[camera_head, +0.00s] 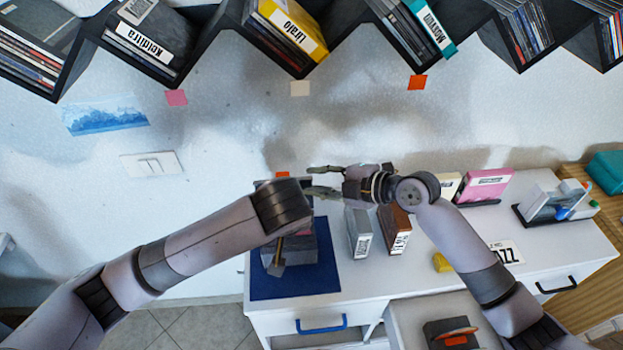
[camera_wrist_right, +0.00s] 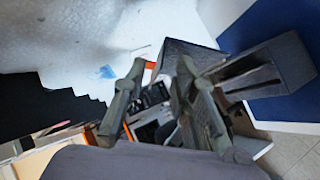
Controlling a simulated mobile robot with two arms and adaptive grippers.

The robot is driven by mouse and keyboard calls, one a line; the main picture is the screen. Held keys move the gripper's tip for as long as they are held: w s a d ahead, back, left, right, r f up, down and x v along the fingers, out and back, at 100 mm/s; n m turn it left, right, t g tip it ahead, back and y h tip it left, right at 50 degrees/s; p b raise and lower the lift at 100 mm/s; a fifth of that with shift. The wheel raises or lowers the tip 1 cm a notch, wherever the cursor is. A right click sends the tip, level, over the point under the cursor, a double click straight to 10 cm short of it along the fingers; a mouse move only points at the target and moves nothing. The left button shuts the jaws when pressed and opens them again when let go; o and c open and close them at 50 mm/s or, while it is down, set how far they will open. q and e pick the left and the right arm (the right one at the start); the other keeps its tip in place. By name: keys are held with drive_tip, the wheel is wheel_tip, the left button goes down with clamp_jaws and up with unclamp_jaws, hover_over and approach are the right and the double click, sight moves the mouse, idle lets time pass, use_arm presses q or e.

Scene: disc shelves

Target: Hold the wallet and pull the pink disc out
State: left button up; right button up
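A grey, box-like item, apparently the wallet (camera_head: 302,250), lies on the blue mat (camera_head: 325,280). A small pinkish patch, possibly the pink disc, shows near its top; most of it is hidden by my arms. My left gripper (camera_head: 278,262) hangs over the wallet's left part; I cannot tell whether its fingers touch it. My right gripper (camera_head: 322,180) is above and behind the wallet, fingers pointing left. In the right wrist view its two fingers (camera_wrist_right: 163,105) are spread apart with nothing visibly gripped between them. A grey block with a dark slot (camera_wrist_right: 265,70) shows beyond them.
A grey case (camera_head: 359,234) and a brown case (camera_head: 395,230) stand right of the mat. A pink case (camera_head: 484,186), a yellow item (camera_head: 443,262) and a clear holder (camera_head: 550,203) are farther right. Zigzag disc shelves (camera_head: 225,50) run along the wall above.

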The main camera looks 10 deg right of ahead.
drive_tip(key=shift+x, duration=1.15)
drive_tip(key=shift+c, duration=0.3)
clamp_jaws()
drive_tip(key=shift+f, duration=0.1)
